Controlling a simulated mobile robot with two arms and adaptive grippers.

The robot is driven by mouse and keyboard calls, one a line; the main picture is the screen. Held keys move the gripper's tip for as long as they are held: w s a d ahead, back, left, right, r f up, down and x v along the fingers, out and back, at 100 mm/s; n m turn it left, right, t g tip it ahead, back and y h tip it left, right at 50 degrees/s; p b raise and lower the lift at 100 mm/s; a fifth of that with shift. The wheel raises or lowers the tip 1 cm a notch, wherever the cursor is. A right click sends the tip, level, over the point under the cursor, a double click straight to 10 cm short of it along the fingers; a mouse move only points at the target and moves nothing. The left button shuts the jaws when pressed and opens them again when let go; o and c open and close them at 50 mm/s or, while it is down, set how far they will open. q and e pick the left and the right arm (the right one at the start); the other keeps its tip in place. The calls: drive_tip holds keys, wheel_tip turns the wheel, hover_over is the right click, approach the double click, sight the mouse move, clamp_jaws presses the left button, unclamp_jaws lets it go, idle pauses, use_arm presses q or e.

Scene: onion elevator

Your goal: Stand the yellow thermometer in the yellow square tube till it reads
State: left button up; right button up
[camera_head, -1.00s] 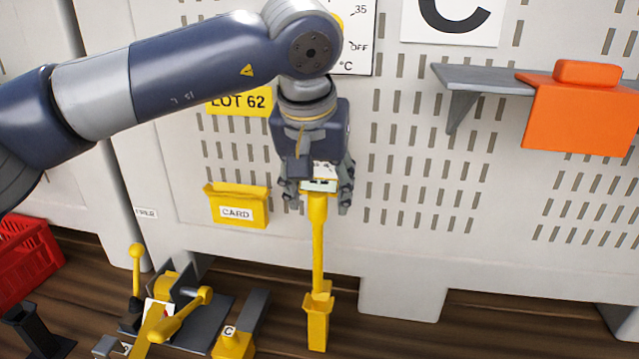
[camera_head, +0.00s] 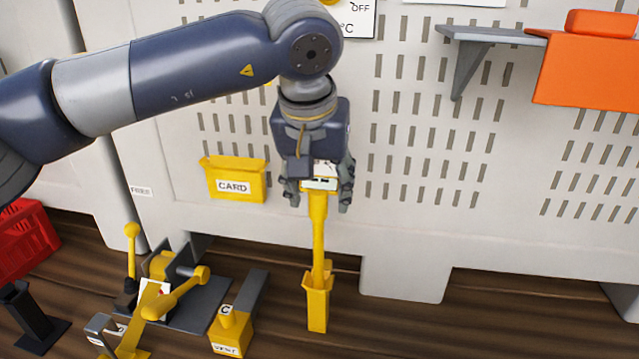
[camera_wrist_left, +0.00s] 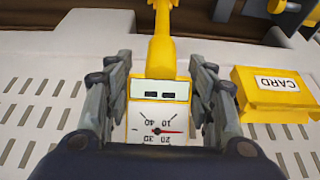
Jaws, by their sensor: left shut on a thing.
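The yellow thermometer (camera_head: 318,225) has a long stem and a white dial head, and stands about upright. My left gripper (camera_head: 320,185) points down and is shut on its head. The stem's lower end is inside the mouth of the yellow square tube (camera_head: 317,305), so its tip is hidden. In the left wrist view the dial (camera_wrist_left: 158,128) shows upside down between the fingers (camera_wrist_left: 160,105) of my left gripper. Its red hand points to the picture's right. My right gripper is not in view.
A yellow CARD box (camera_head: 236,180) hangs on the slotted white wall, left of my left gripper. Yellow-handled fixtures (camera_head: 165,290) and a small yellow block (camera_head: 232,330) stand left of the tube. An orange box (camera_head: 590,75) sits on a shelf at right. The floor right of the tube is clear.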

sight(319, 236)
use_arm(q)
drive_tip(key=shift+f+b, duration=0.45)
drive_tip(key=shift+f, duration=0.3)
drive_tip(key=shift+f+b, duration=0.4)
drive_tip(key=shift+f, duration=0.2)
drive_tip(key=shift+f+b, duration=0.9)
drive_tip(key=shift+f, duration=0.35)
drive_tip(key=shift+f+b, duration=0.7)
drive_tip(key=shift+f, duration=0.35)
drive_tip(key=shift+f+b, duration=0.75)
drive_tip(key=shift+f, duration=0.3)
drive_tip(key=o, duration=1.5)
drive_tip(key=shift+r, duration=0.1)
